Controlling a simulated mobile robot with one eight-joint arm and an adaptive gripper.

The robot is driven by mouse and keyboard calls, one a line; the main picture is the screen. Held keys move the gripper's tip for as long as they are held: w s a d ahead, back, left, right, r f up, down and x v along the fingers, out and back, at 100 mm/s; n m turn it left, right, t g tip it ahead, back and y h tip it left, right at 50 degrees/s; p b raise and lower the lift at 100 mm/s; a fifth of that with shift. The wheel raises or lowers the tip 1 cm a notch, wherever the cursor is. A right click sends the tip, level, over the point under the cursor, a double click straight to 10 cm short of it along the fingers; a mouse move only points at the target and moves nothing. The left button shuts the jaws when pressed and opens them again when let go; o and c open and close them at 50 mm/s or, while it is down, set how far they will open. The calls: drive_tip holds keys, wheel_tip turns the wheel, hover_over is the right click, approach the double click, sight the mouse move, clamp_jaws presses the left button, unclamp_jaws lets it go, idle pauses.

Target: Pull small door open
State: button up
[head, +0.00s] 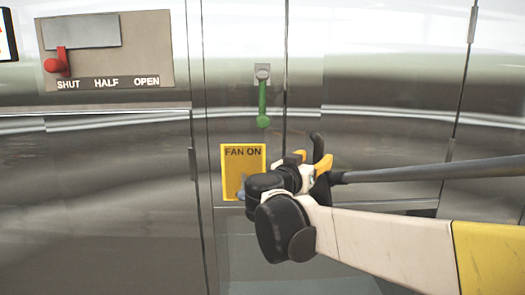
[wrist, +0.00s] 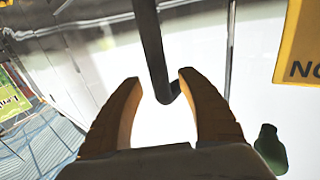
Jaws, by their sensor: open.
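A dark bent handle (head: 317,146) stands out from the steel front in the head view, right of a vertical door seam. In the wrist view the dark handle (wrist: 151,45) runs down from the top and its bent end lies between my fingertips. My gripper (head: 311,165) is open, with its orange fingers at the handle. In the wrist view my gripper (wrist: 158,78) has one finger on each side of the handle, with gaps visible. The door seams show as thin dark lines and look shut. My arm hides part of the front below the handle.
A green latch lever (head: 263,102) hangs down to the left of the handle. A yellow FAN ON sign (head: 243,160) is below it. A panel marked SHUT, HALF, OPEN (head: 112,65) with a red knob (head: 57,62) is upper left. A grey rod (head: 435,170) extends to the right.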

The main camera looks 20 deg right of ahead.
sight(316, 157)
drive_tip(key=shift+x, duration=1.55)
clamp_jaws()
drive_tip(key=shift+s+a, duration=0.1)
